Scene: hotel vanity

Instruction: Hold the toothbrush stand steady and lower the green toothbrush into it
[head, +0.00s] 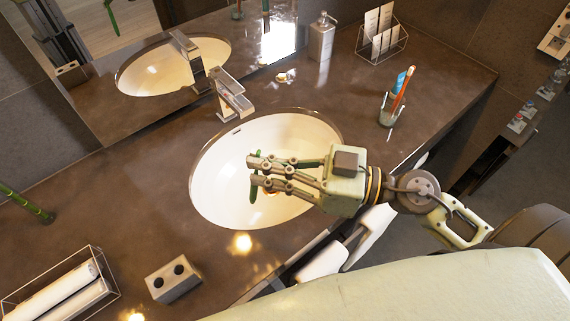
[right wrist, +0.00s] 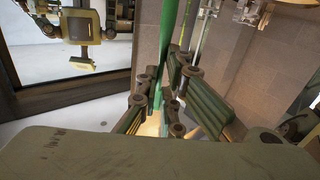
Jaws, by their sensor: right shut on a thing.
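My right gripper (head: 262,174) is over the sink basin in the head view, its fingers pointing left. It is shut on the green toothbrush (head: 254,190), which stands roughly upright across the fingertips. In the right wrist view the toothbrush (right wrist: 170,45) runs up from between the closed fingers (right wrist: 163,105). The toothbrush stand, a grey block with two dark round holes in its top (head: 172,281), sits on the counter at the lower left, apart from the gripper. The lower end of the toothbrush is hard to make out. My left gripper is not in view.
The sink (head: 220,205) and faucet (head: 232,98) take up the middle of the counter. A wire basket of rolled towels (head: 62,290) is left of the stand. A glass with toothbrushes (head: 388,112), a soap dispenser (head: 321,40) and a card rack (head: 382,40) stand farther right.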

